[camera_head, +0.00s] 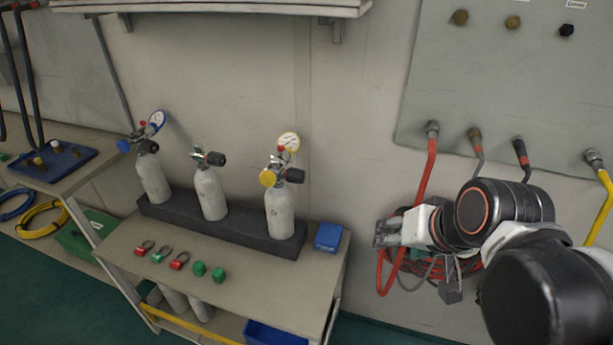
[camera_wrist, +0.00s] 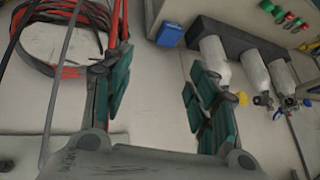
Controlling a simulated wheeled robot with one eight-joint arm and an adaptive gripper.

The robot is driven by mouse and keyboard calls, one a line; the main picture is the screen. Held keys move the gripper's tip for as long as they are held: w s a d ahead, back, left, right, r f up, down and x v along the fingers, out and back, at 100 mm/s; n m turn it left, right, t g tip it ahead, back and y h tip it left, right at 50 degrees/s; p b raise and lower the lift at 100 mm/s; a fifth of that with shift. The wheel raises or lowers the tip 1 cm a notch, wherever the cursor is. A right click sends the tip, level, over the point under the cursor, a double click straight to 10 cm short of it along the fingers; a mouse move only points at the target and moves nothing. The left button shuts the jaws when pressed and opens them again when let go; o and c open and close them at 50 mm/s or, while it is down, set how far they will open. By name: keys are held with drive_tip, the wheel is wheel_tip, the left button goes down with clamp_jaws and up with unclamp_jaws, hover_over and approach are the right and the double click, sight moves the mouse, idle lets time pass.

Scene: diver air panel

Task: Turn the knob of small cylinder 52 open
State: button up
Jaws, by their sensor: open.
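Three small white cylinders stand upright in a dark rack (camera_head: 225,232) on the bench. The left cylinder (camera_head: 154,180) carries a blue knob (camera_head: 124,146) and a gauge (camera_head: 157,118). The middle cylinder (camera_head: 210,193) has a bare valve with a black knob (camera_head: 217,159). The right cylinder (camera_head: 279,212) has a black knob (camera_head: 295,175), a yellow knob (camera_head: 268,178) and a gauge (camera_head: 289,143). I cannot read which one is 52. My gripper (camera_head: 382,233) is open and empty, right of the bench and apart from all cylinders; its spread fingers (camera_wrist: 160,85) show in the wrist view.
A blue box (camera_head: 328,237) sits at the bench's right end. Red and green fittings (camera_head: 180,260) lie along the front. A red hose (camera_head: 424,172) and coiled hoses hang on the wall by my gripper. A shelf (camera_head: 210,7) overhangs the cylinders.

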drive_tip(key=w+a+m+y+p, duration=0.1)
drive_tip(key=w+a+m+y, duration=0.3)
drive_tip(key=w+m, duration=0.4)
drive_tip(key=m+y+p, duration=0.2)
drive_tip(key=m+y, duration=0.9)
drive_tip(key=m, duration=0.3)
approach(304, 177)
drive_tip(key=b+x, duration=0.3)
drive_tip(key=x, duration=0.7)
drive_tip(key=shift+s+r, duration=0.1)
drive_tip(key=shift+s, duration=0.05)
drive_tip(key=shift+c, duration=0.4)
drive_tip(key=c, duration=1)
